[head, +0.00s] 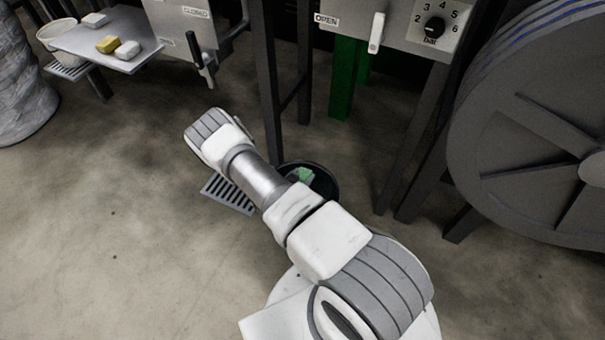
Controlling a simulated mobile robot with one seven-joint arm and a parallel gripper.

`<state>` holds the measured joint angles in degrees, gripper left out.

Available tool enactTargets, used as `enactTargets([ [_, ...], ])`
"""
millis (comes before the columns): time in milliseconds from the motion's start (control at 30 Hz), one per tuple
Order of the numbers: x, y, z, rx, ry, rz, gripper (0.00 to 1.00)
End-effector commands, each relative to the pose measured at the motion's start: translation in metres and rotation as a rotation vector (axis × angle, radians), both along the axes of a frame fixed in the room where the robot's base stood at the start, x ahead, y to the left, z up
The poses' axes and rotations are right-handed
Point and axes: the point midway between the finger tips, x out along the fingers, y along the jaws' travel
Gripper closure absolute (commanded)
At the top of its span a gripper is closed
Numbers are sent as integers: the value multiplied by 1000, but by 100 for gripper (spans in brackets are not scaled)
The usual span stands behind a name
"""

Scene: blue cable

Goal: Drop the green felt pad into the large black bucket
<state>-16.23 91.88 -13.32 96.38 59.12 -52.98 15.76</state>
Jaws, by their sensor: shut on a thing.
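The large black bucket (331,179) stands on the floor near the middle, partly hidden behind my arm. A small green patch, which looks like the green felt pad (304,174), shows within the bucket's round opening. I cannot tell whether it lies inside or hangs above the opening. My arm reaches up and left across the picture, and its bent joint is left of the bucket. My gripper does not show; the arm may be hiding it.
A floor drain grate (229,194) lies left of the bucket. Dark metal posts (268,80) stand close behind it. A large grey reel (540,130) is at the right. Floor at the left is clear.

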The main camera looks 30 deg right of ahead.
Motion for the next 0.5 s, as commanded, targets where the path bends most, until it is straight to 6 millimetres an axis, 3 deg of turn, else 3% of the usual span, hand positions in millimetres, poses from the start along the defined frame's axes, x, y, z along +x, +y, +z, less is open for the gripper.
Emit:
enactTargets([
  [300,1,0,-5,0,-2,0,90],
  [333,1,0,-5,0,-2,0,37],
  [500,1,0,-5,0,-2,0,6],
])
